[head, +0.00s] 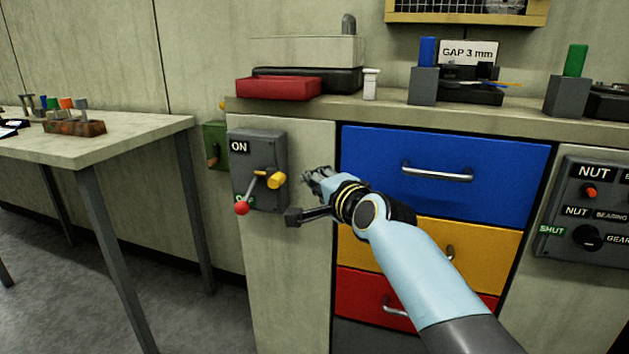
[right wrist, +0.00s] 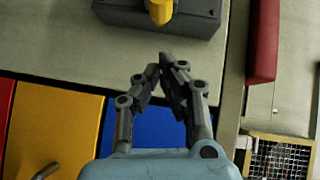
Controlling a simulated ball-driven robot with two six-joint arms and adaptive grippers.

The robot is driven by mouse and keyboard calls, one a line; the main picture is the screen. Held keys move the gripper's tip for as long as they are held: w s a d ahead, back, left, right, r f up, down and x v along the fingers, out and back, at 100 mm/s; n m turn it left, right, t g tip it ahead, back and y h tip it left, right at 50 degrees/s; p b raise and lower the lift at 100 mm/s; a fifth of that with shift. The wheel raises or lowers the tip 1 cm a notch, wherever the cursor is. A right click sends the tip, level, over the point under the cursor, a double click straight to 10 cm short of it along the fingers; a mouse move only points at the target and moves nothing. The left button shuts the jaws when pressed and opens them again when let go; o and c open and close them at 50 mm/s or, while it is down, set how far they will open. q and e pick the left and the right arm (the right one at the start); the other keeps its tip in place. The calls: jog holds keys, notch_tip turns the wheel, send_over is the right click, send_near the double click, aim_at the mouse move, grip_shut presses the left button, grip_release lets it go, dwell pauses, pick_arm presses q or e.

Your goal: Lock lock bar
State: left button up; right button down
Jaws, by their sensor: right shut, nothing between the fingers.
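A grey switch box (head: 262,150) with an ON label is fixed to the cabinet's pale side panel. On its front are a lever with a red ball (head: 242,208), pointing down and left, and a yellow part (head: 276,180), which looks like the lock bar. A green label below is partly hidden by the lever. My right gripper (head: 306,176) is shut and empty, just right of the box and apart from the yellow part. In the right wrist view the gripper (right wrist: 163,66) points toward the box (right wrist: 195,18) and yellow part (right wrist: 160,12). My left gripper is not in view.
Blue (head: 450,165), yellow (head: 480,240) and red (head: 350,290) drawers are behind my right arm. A red tray (head: 278,88) lies on the counter above the box. A control panel (head: 585,210) is at right. A table (head: 130,140) stands at left, with free floor below.

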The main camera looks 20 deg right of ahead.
pick_arm(q)
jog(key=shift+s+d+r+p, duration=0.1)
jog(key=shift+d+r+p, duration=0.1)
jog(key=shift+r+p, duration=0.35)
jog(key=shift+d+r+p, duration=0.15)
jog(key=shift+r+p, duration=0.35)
jog(key=shift+p, duration=0.05)
pick_arm(e)
jog(key=v, duration=0.9)
jog(key=shift+s, duration=0.35)
